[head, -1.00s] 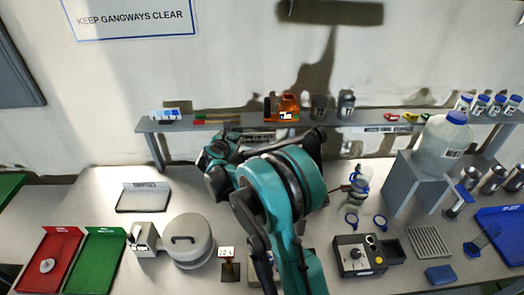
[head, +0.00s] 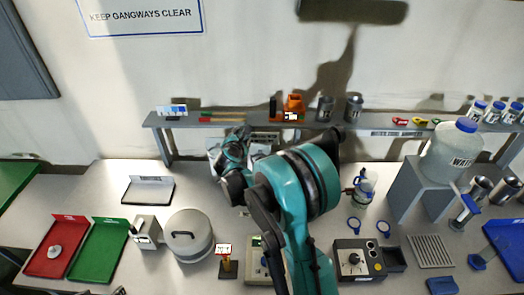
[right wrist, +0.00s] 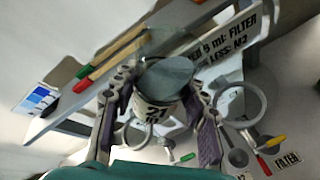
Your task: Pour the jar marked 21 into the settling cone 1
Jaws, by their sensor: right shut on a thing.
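The jar marked 21 (right wrist: 160,100) is a small grey vessel with a white label, held between the two fingers of my right gripper (right wrist: 160,110) in the right wrist view. Its round grey top faces the camera. In the head view my right gripper (head: 228,152) is in front of the shelf, largely hidden by my own arm, and the jar cannot be made out. A pale ring (right wrist: 240,106) stands just right of the gripper in the wrist view. I cannot tell whether it belongs to settling cone 1, which I cannot identify. My left gripper is out of view.
A long shelf (head: 205,122) runs behind the table with an orange holder (head: 294,104) and grey jars. A large bottle (head: 452,150) stands on a grey stand at right. A round lidded pot (head: 188,236) and red and green trays (head: 98,250) are at left.

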